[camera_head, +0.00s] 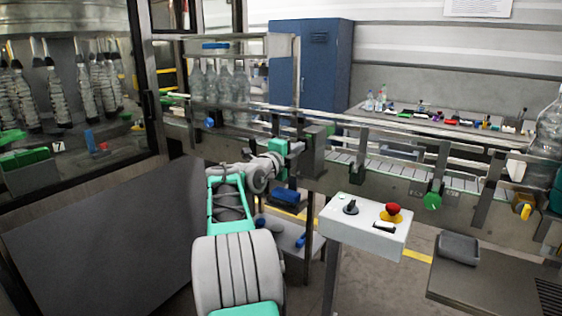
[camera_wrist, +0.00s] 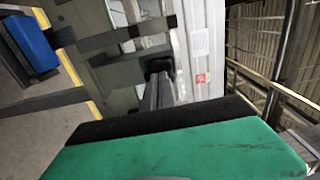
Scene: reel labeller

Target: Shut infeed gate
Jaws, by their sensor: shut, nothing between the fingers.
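My gripper (camera_head: 298,148) is at the near side of the conveyor, in the middle of the head view, beside a dark upright box (camera_head: 313,157) on the conveyor's edge. The fingers look closed and empty. In the wrist view the closed fingers (camera_wrist: 159,82) point at pale machine panels, and a green-and-black body fills the bottom. Clear bottles (camera_head: 222,84) stand on the conveyor to the left, behind rails. I cannot make out for sure which part is the infeed gate, or whether the fingers touch anything.
A control box (camera_head: 368,224) with a red button stands right of my arm. Guide rails and the conveyor (camera_head: 410,174) run off to the right. A dark slanted panel (camera_head: 95,240) fills the lower left. A blue cabinet (camera_head: 307,65) stands behind.

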